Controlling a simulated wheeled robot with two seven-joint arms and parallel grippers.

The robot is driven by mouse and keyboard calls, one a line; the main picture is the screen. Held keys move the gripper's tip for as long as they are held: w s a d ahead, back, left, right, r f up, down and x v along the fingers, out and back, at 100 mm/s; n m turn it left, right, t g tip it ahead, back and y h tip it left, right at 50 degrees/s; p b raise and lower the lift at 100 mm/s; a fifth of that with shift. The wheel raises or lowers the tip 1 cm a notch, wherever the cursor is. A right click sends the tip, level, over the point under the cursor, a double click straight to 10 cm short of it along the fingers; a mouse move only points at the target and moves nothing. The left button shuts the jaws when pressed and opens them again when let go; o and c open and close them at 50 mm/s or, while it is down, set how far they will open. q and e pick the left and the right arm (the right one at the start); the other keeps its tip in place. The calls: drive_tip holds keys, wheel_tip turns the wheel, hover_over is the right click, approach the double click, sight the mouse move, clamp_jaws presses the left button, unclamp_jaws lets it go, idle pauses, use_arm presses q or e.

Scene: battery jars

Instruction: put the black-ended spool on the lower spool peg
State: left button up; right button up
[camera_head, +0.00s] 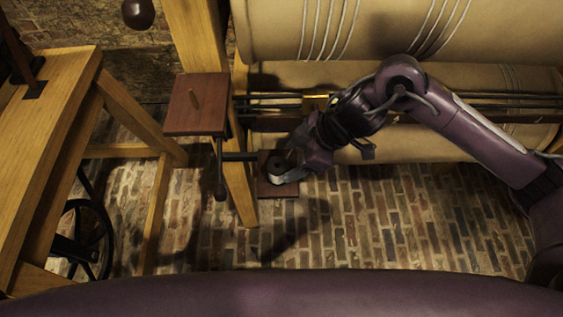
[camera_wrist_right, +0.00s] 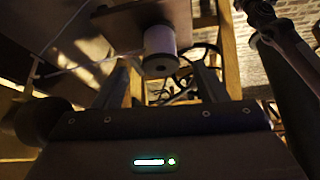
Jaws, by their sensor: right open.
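The black-ended spool (camera_head: 277,163) stands on the small lower reddish board (camera_head: 284,191), with its dark round end facing up. In the right wrist view the spool (camera_wrist_right: 160,42) shows a pale wound body and a dark end, set against the brown board (camera_wrist_right: 112,20). The lower peg itself is hidden by the spool. My right gripper (camera_head: 283,172) is open, with its fingers at the spool; the wrist view shows the spool between and beyond the two fingers (camera_wrist_right: 160,82). I cannot tell whether they touch it. My left gripper is not in view.
A wooden post (camera_head: 240,190) rises beside the lower board. Large cloth rollers (camera_head: 440,80) lie behind my right arm. A wooden frame (camera_head: 45,170) stands at left. Brick floor (camera_head: 400,225) is clear.

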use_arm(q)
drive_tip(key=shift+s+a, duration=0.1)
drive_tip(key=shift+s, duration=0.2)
use_arm(e)
drive_tip(key=v, duration=0.4)
drive_tip(key=shift+d+r, duration=0.15)
drive_tip(key=shift+r, duration=0.1)
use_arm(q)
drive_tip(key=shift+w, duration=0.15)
